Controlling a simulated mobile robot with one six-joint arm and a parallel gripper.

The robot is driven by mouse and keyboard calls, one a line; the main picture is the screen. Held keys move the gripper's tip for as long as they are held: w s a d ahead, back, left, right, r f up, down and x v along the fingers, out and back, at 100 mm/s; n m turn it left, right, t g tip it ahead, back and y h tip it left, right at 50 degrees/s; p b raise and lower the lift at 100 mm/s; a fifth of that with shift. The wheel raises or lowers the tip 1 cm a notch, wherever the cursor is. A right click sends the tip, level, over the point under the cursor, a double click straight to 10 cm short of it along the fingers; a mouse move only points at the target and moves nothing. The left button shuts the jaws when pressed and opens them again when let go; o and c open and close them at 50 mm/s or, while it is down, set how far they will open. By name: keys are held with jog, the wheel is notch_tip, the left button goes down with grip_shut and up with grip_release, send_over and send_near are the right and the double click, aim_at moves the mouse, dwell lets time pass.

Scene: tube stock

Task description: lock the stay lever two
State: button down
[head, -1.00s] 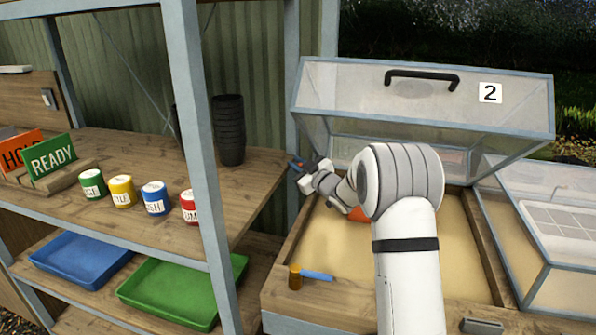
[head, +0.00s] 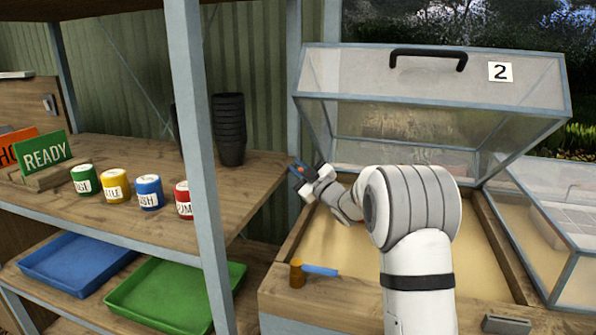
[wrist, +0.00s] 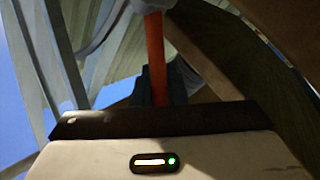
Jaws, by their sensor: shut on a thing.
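The cold frame marked 2 has its clear lid (head: 432,80) standing raised, with a black handle on it. My gripper (head: 298,170) is at the frame's back left corner, under the left end of the lid. In the wrist view an orange-red bar (wrist: 155,62) stands between the jaws (wrist: 160,92), and my gripper is shut on it. It looks like the stay lever, but its ends are hidden. A small amber block with a blue handle (head: 320,270) is on the frame's front left edge.
A blue-grey shelf post (head: 205,150) stands left of the frame. The shelf holds several labelled tins (head: 149,192), black pots (head: 229,130) and a green READY sign (head: 45,155). Trays lie below. A second glazed frame (head: 570,230) adjoins on the right.

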jog(key=c, duration=1.5)
grip_release()
jog(key=shift+o, duration=0.2)
jog(key=shift+r+p, duration=0.15)
jog(key=shift+p, duration=0.25)
jog(key=s+d+m+p, duration=0.1)
jog(key=p, duration=0.2)
jog(key=s+d+m+g+h+p, duration=0.1)
jog(key=d+p, duration=0.1)
jog(key=p, duration=0.2)
jog(key=s+d+m+p, duration=0.1)
jog(key=s+p, duration=0.1)
jog(key=p, duration=0.1)
jog(key=shift+d+r+g+h, duration=0.25)
jog(key=shift+r+g+h, duration=0.05)
jog(key=shift+r+g, duration=0.1)
jog(key=s+d+r+m+g+h+p, duration=0.2)
jog(key=s+d+r+m+h+p, duration=0.2)
jog(key=s+d+r+m+h, duration=0.25)
jog(key=s+r+m+g+h+p, duration=0.1)
jog(key=s+m+g+h+p, duration=0.1)
jog(key=s, duration=1.4)
jog(key=shift+s+g+h+p, duration=0.35)
jog(key=shift+g+h+p, duration=0.25)
jog(key=shift+g+h, duration=0.65)
